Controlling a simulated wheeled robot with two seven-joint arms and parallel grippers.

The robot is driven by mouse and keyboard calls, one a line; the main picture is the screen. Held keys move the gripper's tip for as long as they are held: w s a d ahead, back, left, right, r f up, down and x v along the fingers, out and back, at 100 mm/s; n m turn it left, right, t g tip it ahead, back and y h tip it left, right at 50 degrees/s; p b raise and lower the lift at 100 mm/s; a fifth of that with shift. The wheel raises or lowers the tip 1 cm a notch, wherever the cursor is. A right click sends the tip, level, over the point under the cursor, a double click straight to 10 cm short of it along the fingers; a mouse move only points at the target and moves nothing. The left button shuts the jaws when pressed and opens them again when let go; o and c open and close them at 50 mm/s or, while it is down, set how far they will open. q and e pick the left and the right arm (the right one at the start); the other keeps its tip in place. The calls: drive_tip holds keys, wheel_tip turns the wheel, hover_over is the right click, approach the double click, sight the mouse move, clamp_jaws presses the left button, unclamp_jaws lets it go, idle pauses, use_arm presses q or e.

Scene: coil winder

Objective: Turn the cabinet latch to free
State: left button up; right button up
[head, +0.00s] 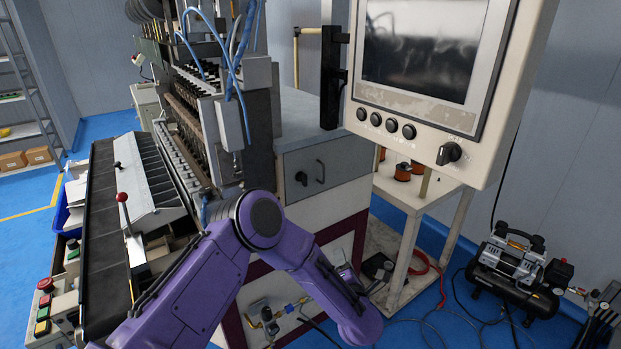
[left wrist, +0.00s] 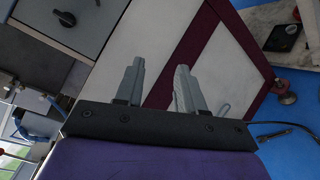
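The grey cabinet front (head: 340,160) sits below the machine's right side. It carries a small dark round latch knob (head: 301,178) and a black bar handle (head: 320,171) to its right. In the left wrist view the latch knob (left wrist: 64,18) is at the upper left, tilted with the cabinet, and the handle is cut by the top edge. My left gripper (left wrist: 160,68) is open and empty, its two fingers apart in front of the white and maroon lower panel. It is clear of the latch. My right gripper is out of view.
A control panel with a screen (head: 425,50) hangs at the upper right. A white side table (head: 410,190) stands right of the cabinet. An air compressor (head: 520,270) and hoses lie on the blue floor. A conveyor (head: 105,230) runs along the left.

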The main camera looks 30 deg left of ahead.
use_arm(q)
drive_tip(key=w+a+r+n+g+y, duration=0.2)
drive_tip(key=w+a+r+n+y, duration=0.15)
drive_tip(key=r+n, duration=0.55)
drive_tip(key=n+g+y, duration=0.3)
drive_tip(key=n+g, duration=0.1)
drive_tip(key=n, duration=0.5)
approach(306, 180)
drive_tip(key=shift+g, duration=0.3)
drive_tip(key=p+x, duration=0.4)
drive_tip(key=x, duration=0.4)
drive_tip(key=shift+w+r, duration=0.1)
drive_tip(key=shift+w, duration=0.05)
drive_tip(key=shift+w+a, duration=0.25)
drive_tip(key=shift+a, duration=0.3)
clamp_jaws()
